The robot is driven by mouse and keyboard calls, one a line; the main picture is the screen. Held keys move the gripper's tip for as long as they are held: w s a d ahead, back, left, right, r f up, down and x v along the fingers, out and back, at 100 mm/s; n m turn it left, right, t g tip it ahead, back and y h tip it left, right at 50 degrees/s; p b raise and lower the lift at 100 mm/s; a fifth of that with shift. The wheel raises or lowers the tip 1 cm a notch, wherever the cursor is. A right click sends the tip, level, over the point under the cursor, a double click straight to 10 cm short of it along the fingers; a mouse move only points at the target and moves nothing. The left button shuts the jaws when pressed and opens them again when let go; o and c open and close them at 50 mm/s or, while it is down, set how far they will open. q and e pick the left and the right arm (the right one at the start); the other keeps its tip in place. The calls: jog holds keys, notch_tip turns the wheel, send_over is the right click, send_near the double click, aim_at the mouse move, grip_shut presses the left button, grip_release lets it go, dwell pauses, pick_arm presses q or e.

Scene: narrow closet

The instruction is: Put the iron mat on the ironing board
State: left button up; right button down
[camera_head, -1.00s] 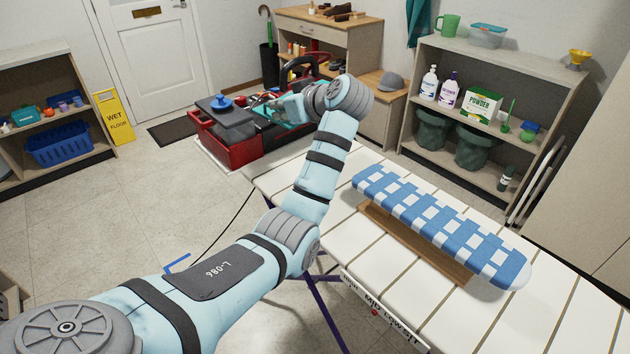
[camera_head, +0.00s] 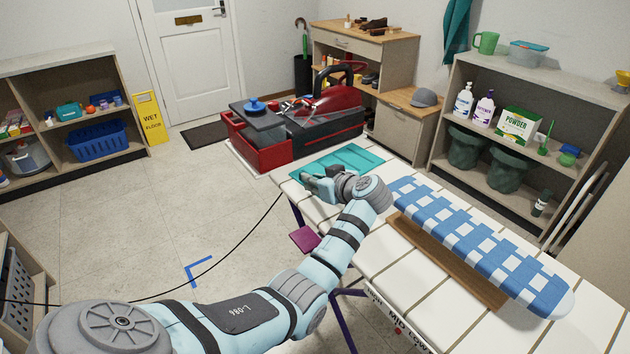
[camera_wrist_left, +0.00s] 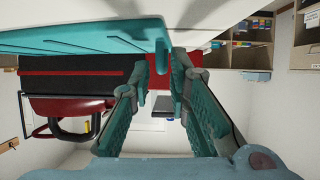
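The iron mat (camera_head: 338,160) is a flat teal ribbed sheet at the far left end of the white slatted ironing board (camera_head: 398,282). It seems to lie flat on the board, partly hidden by my left gripper. My left gripper (camera_head: 312,182) is at the mat's near edge. In the left wrist view the iron mat (camera_wrist_left: 90,36) spans the top, against the white board. The left gripper's fingers (camera_wrist_left: 160,75) stand apart there, with a small teal tab of the mat between their tips and gaps on both sides. My right gripper is not in view.
A blue-and-white checked sleeve board (camera_head: 485,245) on a wooden base fills the board's right side. A red toolbox (camera_head: 262,145) and a red-black machine (camera_head: 335,105) stand beyond the mat. A laundry shelf (camera_head: 510,75) is at the back right. The floor at left is mostly clear.

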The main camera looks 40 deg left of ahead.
pick_arm(q)
jog(key=shift+d, duration=0.1)
jog(key=p+v, duration=0.1)
jog(key=v, duration=1.1)
